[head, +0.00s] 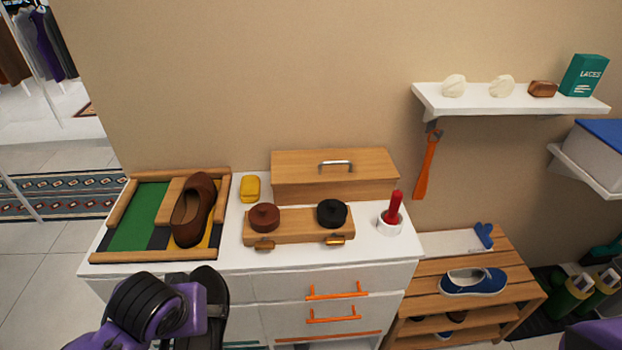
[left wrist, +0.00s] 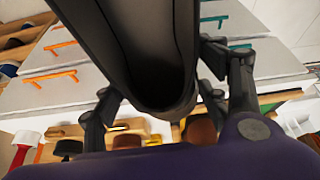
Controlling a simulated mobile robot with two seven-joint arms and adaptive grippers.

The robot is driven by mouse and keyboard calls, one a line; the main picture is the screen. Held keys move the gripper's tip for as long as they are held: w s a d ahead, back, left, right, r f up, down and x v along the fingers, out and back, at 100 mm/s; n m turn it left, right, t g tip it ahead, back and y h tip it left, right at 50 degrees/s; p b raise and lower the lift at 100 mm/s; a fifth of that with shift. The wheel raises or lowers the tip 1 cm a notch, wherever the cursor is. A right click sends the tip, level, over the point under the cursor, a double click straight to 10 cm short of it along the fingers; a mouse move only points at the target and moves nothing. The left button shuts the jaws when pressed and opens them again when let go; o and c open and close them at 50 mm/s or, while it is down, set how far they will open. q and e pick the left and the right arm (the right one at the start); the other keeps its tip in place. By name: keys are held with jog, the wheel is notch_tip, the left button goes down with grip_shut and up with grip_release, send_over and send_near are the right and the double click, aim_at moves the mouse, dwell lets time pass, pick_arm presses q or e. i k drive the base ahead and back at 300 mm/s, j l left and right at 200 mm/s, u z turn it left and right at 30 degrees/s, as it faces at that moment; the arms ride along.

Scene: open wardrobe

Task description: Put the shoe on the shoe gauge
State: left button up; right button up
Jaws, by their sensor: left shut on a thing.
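My left gripper (head: 180,312) is at the bottom left of the head view, in front of the dresser. It is shut on a black shoe (head: 211,300), held in front of the dresser's front edge. In the left wrist view its fingers (left wrist: 155,105) flank the black shoe (left wrist: 140,45), whose dark opening faces the camera. The shoe gauge (head: 136,213), a wood-framed board with green and yellow fields, lies on the dresser's left end. A brown shoe (head: 193,212) rests on its yellow field, at the right; the green field is bare.
The white dresser top (head: 300,258) also holds a yellow block (head: 250,189), a wooden stand with two round tins (head: 298,228), a wooden box (head: 335,175) and a red-handled tool in a white cup (head: 391,218). A rack (head: 425,283) with a blue shoe (head: 474,281) stands right.

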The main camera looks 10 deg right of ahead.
aim_at(443, 242)
jog(key=l+z, duration=0.1)
jog(key=l, duration=0.8)
jog(key=l+z, duration=0.15)
jog(key=l, duration=0.75)
jog(key=i+l+z, duration=0.1)
jog(key=l, duration=0.75)
jog(key=i+l+z, duration=0.1)
jog(key=i+l, duration=0.2)
jog(key=l, duration=0.15)
jog(key=i+l+z, duration=0.15)
jog(key=i+l, duration=0.35)
jog(key=i+z, duration=0.05)
jog(key=i, duration=0.05)
